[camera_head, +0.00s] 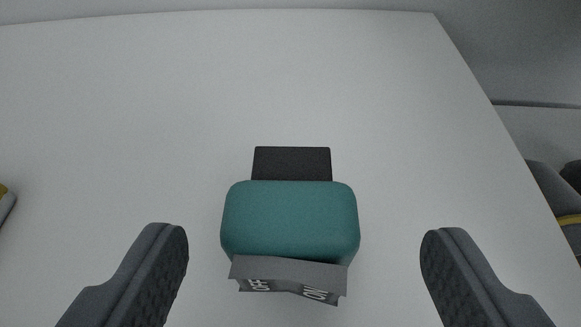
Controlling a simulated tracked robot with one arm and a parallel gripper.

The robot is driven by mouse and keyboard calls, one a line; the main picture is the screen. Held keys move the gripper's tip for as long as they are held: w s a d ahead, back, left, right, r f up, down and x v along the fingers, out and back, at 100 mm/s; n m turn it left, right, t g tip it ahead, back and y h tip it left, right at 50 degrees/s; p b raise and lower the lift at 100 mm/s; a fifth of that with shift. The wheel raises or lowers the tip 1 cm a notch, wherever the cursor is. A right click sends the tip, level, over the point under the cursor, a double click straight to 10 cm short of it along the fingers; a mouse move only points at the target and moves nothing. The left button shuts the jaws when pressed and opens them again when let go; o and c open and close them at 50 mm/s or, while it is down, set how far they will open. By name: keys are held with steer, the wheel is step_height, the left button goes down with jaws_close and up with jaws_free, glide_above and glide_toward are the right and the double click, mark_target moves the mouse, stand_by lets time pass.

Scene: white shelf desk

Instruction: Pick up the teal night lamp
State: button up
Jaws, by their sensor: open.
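The teal night lamp (290,219) sits on the white desk top, in the lower middle of the view. It has a rounded teal body, a dark flat part at its far side, and a grey rocker switch marked OFF and ON at its near side. My gripper (304,250) is open, with one dark ridged finger to the left of the lamp and one to the right. Clear gaps show between both fingers and the lamp. The finger bases are cut off by the bottom edge.
The white desk top (200,90) is bare around and beyond the lamp. Its right edge slopes down the right side of the view. A grey and yellow object (6,203) is partly visible at the left edge. A dark object with a yellow band (560,205) shows past the right edge.

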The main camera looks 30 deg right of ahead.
mark_target(285, 257)
steer(key=shift+a+b+x, duration=0.15)
steer(key=shift+b+x, duration=0.35)
steer(key=shift+x, duration=0.75)
steer(key=shift+a+b+x, duration=0.15)
steer(key=shift+b+x, duration=0.35)
steer(key=shift+x, duration=0.75)
steer(key=shift+w+f, duration=0.15)
steer(key=c, duration=1.1)
